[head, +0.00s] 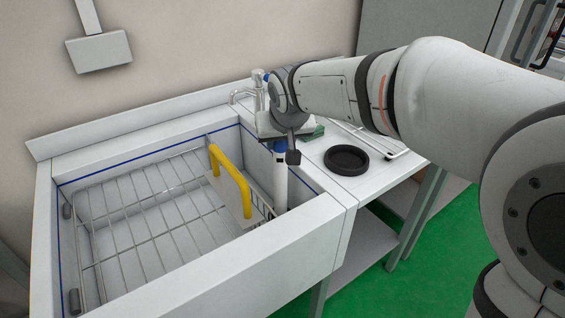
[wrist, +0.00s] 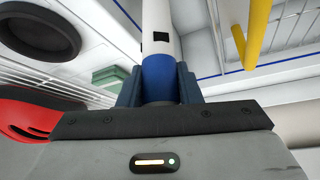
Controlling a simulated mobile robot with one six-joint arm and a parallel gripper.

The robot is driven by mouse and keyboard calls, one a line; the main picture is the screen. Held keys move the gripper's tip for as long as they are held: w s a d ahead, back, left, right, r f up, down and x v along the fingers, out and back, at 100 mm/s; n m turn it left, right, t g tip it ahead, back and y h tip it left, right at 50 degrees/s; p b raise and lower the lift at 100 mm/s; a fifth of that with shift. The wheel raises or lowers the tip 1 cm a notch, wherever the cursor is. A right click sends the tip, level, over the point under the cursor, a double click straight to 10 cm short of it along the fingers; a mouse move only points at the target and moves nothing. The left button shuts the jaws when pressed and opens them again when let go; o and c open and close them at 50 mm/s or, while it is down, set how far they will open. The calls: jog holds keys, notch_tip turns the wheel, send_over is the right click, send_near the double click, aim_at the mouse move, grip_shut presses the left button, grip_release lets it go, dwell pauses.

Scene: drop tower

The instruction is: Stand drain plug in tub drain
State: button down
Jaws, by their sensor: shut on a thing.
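The drain plug (head: 281,185) is a long white tube with a blue top end. My gripper (wrist: 158,88) is shut on the blue end, which lies between its two fingers in the wrist view, with the white tube (wrist: 158,35) extending beyond. In the head view the plug hangs roughly upright inside the right end of the white tub (head: 335,215). Its lower end is near the tub's right wall. I cannot tell whether it touches the floor. The tub drain is not visible.
A wire rack (head: 150,215) covers much of the tub. A plate with a yellow handle (head: 238,180) stands just left of the plug. A black round dish (head: 347,160) and green sponge (head: 314,133) lie on the right counter. A faucet (head: 258,93) is behind my gripper.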

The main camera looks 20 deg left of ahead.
jog(key=shift+f+b, duration=2.3)
jog(key=shift+f, duration=1.1)
jog(key=shift+f+b, duration=0.55)
jog(key=c, duration=1.3)
grip_release()
jog(key=shift+s+d+r, duration=0.1)
jog(key=shift+p+v, duration=0.9)
jog(key=shift+v, duration=0.8)
jog(key=p, duration=0.3)
send_near(282, 164)
jog(key=shift+w+f, duration=0.4)
jog(key=shift+f, duration=0.4)
